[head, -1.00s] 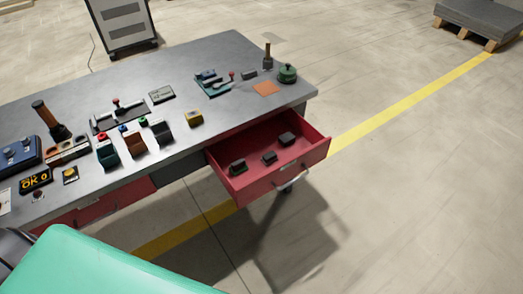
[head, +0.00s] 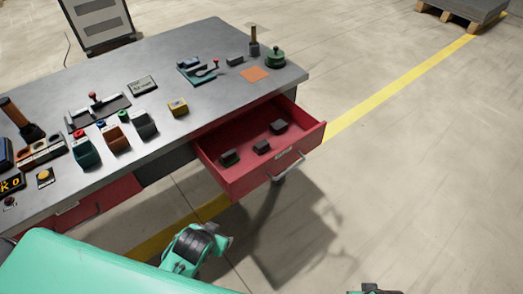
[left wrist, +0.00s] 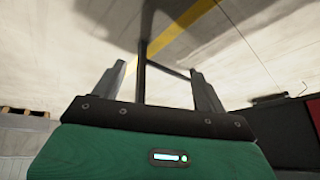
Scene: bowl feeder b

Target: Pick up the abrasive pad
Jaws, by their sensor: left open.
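I cannot tell for sure which thing is the abrasive pad. A flat orange square (head: 255,74) lies on the table near its right end. Three small dark blocks, a left one (head: 229,158), a middle one (head: 261,147) and a far one (head: 279,127), lie in the open red drawer (head: 247,183). My left gripper (left wrist: 160,85) is open in the left wrist view, with nothing between its fingers and floor beyond them. In the head view, teal and black parts of mine show at the bottom, short of the drawer. My right gripper's fingers are not visible.
The grey table (head: 150,65) holds several switches, buttons and small devices. A green round knob (head: 275,58) and an upright dark handle (head: 254,45) stand beside the orange square. The drawer juts out past the table front. The floor right of it is clear.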

